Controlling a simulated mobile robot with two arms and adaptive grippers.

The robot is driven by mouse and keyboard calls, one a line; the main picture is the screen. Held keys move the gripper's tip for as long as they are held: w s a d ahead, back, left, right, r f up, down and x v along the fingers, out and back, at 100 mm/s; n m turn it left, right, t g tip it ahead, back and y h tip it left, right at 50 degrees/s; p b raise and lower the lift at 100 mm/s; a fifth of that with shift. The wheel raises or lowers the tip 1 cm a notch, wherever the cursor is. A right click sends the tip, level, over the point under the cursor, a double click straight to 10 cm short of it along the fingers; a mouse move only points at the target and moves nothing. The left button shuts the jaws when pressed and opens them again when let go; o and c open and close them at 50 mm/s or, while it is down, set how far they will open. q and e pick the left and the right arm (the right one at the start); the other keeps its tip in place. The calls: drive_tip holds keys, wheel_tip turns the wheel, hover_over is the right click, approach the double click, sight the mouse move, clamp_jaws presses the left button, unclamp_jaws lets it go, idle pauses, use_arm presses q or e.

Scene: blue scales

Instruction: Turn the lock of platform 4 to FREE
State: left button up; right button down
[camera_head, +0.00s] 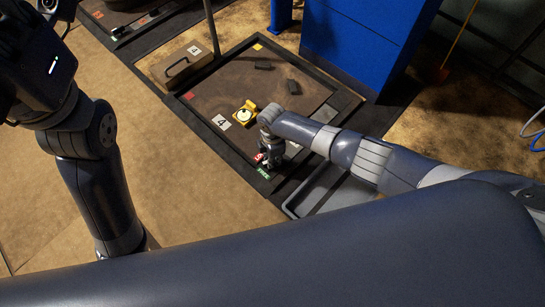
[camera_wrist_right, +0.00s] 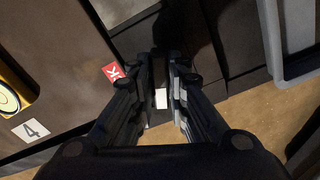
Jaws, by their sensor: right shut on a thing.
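Platform 4 (camera_head: 210,95) is a brown plate in a dark frame, with a white "4" card (camera_head: 221,122), which also shows in the right wrist view (camera_wrist_right: 31,130). At its near corner are the lock's red label (camera_head: 260,158) and green FREE label (camera_head: 263,172). The red label also shows left of the fingers in the right wrist view (camera_wrist_right: 112,71). My right gripper (camera_head: 268,162) is down at the lock, its fingers (camera_wrist_right: 161,85) close together around a dark part with a white patch (camera_wrist_right: 161,98). The fingers hide most of the lock's handle, so its direction is unclear. My left gripper (camera_head: 35,65) is raised at the upper left, its fingertips unclear.
A blue cabinet (camera_head: 360,40) stands behind; a grey tray (camera_head: 318,190) lies right of the lock. The floor at left is clear.

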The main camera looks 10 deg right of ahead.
drive_tip(key=shift+s+n, duration=0.1)
drive_tip(key=shift+n, duration=2.1)
drive_tip(key=c, duration=1.6)
unclamp_jaws()
drive_tip(key=shift+o, duration=0.2)
wheel_tip(320, 180, up, 12)
